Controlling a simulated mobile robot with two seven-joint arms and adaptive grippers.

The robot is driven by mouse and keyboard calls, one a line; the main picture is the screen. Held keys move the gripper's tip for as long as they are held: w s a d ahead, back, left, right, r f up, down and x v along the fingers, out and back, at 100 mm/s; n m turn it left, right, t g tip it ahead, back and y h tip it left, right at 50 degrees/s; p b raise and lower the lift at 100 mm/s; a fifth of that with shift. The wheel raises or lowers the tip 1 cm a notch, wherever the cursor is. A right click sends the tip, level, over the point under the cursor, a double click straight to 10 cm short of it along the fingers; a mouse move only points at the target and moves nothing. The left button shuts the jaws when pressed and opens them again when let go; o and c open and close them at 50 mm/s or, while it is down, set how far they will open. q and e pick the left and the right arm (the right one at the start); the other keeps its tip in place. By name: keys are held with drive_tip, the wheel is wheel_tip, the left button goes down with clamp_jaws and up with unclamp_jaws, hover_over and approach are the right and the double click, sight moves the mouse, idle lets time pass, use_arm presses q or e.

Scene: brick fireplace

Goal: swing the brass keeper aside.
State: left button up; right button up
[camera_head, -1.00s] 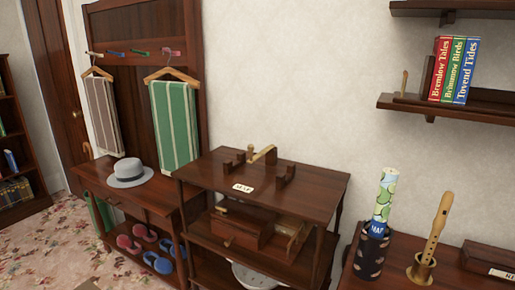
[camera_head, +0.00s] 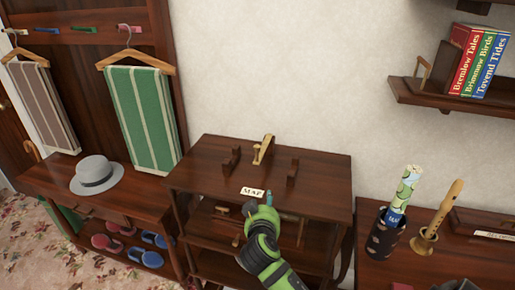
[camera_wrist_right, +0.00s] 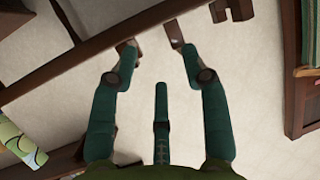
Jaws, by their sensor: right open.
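The brass keeper (camera_head: 264,149) is a short brass bar at the back middle of the dark wooden shelf unit's top (camera_head: 325,178). It stands between two small dark wooden cradles, a left one (camera_head: 231,160) and a right one (camera_head: 291,173). My right gripper (camera_head: 259,205) is at the front edge of that top, close to the MAP label (camera_head: 252,192), apart from the keeper. In the right wrist view its teal fingers (camera_wrist_right: 153,48) are spread with nothing between them. I cannot make out the keeper there. My left gripper is out of view.
To the right, a dark holder (camera_head: 384,240) carries a rolled map (camera_head: 405,187), beside a wooden flute (camera_head: 440,215) in a brass stand. A wall shelf (camera_head: 440,105) with books is above. A grey hat (camera_head: 96,176) lies on the left bench.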

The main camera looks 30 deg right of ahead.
sight(257, 150)
drive_tip(key=w+r+t, duration=0.1)
drive_tip(key=w+r, duration=0.1)
drive_tip(key=r, duration=0.1)
drive_tip(key=w+d+r+m+t+h, duration=0.1)
drive_tip(key=w+r, duration=0.2)
drive_tip(key=w+d+r+t+h, duration=0.1)
drive_tip(key=w+r, duration=0.2)
drive_tip(key=shift+w+d+m, duration=0.2)
drive_tip(key=shift+m, duration=0.1)
drive_tip(key=shift+w+d+r+p, duration=0.1)
drive_tip(key=shift+w+d+p, duration=0.15)
drive_tip(key=shift+p, duration=0.1)
drive_tip(key=p+x, duration=0.1)
drive_tip(key=x, duration=0.3)
drive_tip(key=shift+w+d+p, duration=0.15)
drive_tip(key=shift+p, duration=0.2)
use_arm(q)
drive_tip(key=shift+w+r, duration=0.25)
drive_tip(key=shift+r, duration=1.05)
use_arm(e)
drive_tip(key=shift+w+d, duration=0.4)
drive_tip(key=shift+w, duration=0.1)
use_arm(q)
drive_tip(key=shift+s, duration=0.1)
use_arm(e)
clamp_jaws()
